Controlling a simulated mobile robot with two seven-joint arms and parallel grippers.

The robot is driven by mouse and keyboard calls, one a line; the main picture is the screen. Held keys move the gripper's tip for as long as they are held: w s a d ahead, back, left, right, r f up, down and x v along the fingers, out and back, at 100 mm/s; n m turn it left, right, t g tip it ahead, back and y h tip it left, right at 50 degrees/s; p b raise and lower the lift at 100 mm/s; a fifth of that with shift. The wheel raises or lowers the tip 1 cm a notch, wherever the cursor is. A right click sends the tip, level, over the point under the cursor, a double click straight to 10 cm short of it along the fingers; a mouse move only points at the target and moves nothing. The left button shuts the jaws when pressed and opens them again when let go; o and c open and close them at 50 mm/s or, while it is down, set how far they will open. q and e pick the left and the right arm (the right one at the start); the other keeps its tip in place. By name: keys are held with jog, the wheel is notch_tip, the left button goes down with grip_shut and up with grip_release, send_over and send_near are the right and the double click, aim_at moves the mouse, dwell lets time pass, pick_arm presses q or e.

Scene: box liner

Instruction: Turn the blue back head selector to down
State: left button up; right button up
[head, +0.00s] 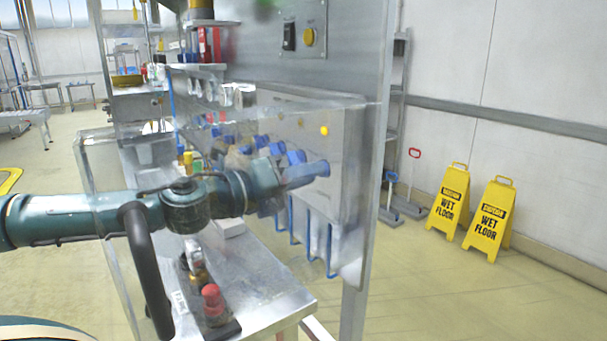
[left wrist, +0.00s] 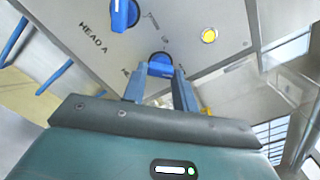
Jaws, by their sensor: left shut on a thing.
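In the left wrist view a blue selector knob (left wrist: 161,66) on a grey panel sits between the two fingertips of my left gripper (left wrist: 160,76), which is shut on it. The panel print beside this knob is partly covered by the fingers, so I cannot read its setting. A second blue selector (left wrist: 125,14) with a white pointer line stands apart on the panel near the label HEAD A. In the head view my left gripper (head: 292,177) reaches through the clear guard to the row of blue selectors, and its arm hides part of them. My right gripper is not in view.
A clear guard (head: 95,165) stands around the machine. A yellow button (left wrist: 209,35) is on the panel to the right of the held knob. Blue hooked rods (head: 310,245) hang below the panel. A red button (head: 212,300) stands on the metal bench (head: 265,285).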

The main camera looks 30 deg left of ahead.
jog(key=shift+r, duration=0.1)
pick_arm(q)
jog(key=o, duration=1)
jog(key=shift+c, duration=0.2)
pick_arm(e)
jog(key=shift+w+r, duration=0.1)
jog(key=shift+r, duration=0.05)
pick_arm(q)
jog(key=b+v, duration=1.1)
jog(key=v, duration=0.2)
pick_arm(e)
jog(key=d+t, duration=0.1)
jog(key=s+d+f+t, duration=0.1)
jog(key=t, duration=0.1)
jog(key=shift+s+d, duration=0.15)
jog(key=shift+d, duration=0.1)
pick_arm(q)
jog(key=shift+s, duration=0.1)
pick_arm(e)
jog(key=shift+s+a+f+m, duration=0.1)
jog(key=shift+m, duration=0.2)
